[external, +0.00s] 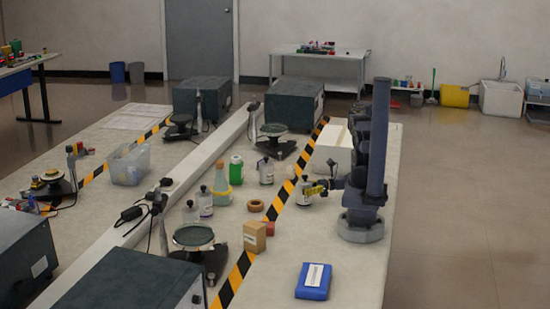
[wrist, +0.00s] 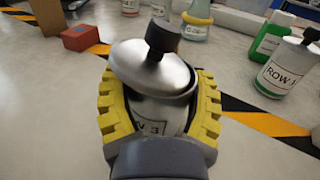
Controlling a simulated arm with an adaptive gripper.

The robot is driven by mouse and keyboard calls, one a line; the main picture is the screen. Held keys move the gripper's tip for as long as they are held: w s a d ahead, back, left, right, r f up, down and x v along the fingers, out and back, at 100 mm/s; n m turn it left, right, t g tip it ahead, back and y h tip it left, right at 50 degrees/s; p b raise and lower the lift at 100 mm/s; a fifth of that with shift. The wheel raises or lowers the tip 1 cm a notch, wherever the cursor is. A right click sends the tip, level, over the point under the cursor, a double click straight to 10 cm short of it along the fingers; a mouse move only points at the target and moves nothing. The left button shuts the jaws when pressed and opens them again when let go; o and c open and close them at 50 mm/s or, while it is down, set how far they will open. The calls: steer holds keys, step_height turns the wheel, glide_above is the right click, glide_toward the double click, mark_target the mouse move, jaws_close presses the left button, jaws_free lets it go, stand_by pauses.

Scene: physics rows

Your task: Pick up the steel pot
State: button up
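The steel pot (wrist: 155,70) has a domed shoulder, a dark knob on top and a partly hidden label ending in 3. It fills the middle of the wrist view and leans slightly there. In the external view the pot (external: 304,193) is at the right part of the table, beside the striped tape. My gripper (wrist: 160,110) has yellow ridged fingers close against both sides of the pot, with no clear gap. My gripper also shows in the external view (external: 316,189), at the pot's right side. The pot's lower body is hidden behind the gripper. I cannot tell whether its base touches the table.
A similar container labelled ROW 1 (wrist: 288,68) and a green bottle (wrist: 272,36) stand to the right in the wrist view. A red block (wrist: 81,38) lies at left. A white box (external: 334,150) stands behind my arm; a blue case (external: 313,281) lies in front.

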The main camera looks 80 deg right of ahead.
steer(key=shift+r, duration=0.1)
step_height(320, 180, up, 10)
steer(key=shift+f, duration=0.1)
stand_by(0.7)
steer(key=d+r+m+t+h, duration=0.1)
steer(key=d+r+m+h, duration=0.25)
steer(key=d+h, duration=0.4)
steer(key=d+r+m+t+h, duration=0.15)
steer(key=d+m+h, duration=0.25)
steer(key=d, duration=0.7)
steer(key=s+d+r+m+g+h, duration=0.5)
steer(key=s+d+r+m+h, duration=0.2)
steer(key=s+d+r+h, duration=0.45)
steer(key=y, duration=0.1)
glide_above(346, 133)
steer(key=shift+m, duration=0.25)
steer(key=shift+a+f, duration=0.1)
steer(key=shift+f, duration=6.2)
